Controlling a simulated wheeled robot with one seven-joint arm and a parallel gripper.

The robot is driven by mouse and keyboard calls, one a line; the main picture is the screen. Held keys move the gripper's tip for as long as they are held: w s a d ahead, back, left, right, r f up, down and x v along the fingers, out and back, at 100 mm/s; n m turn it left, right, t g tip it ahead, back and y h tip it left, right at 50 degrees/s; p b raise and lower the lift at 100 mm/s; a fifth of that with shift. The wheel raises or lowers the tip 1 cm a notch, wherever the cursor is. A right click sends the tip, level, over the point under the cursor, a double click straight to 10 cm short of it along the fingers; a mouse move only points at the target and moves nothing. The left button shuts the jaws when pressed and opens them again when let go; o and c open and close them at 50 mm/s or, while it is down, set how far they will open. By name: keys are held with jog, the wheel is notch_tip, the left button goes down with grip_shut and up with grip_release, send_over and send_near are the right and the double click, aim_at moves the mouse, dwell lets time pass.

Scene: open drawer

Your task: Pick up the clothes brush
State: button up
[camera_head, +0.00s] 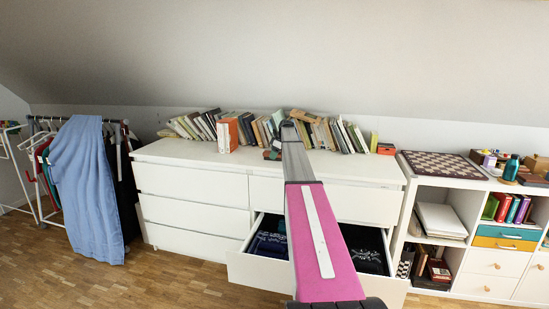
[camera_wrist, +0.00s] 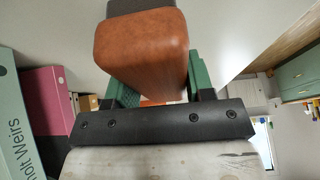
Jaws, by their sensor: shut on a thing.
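The clothes brush (camera_wrist: 143,50) has a smooth orange-brown wooden body and a dark part along its top edge in the wrist view. It sits between the green fingers of my gripper (camera_wrist: 158,78), which are shut on it. In the head view my gripper (camera_head: 272,154) shows small, over the white dresser top (camera_head: 200,153) in front of the books. My arm hides part of it there, and I cannot tell whether the brush touches the dresser top.
Leaning books (camera_head: 345,136) line the dresser's back edge against the sloped wall. An open drawer (camera_head: 375,280) with dark clothes juts out below. A shelf (camera_head: 480,222) with a chessboard (camera_head: 443,165) stands at right, a clothes rack with a blue cloth (camera_head: 88,190) at left.

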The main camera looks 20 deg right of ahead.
notch_tip(320, 180, up, 5)
jog(key=shift+f, duration=0.1)
jog(key=s+a+r, duration=0.6)
jog(key=s+a, duration=0.1)
jog(key=a, duration=0.1)
jog(key=shift+s+a+r, duration=0.35)
jog(key=shift+s, duration=0.05)
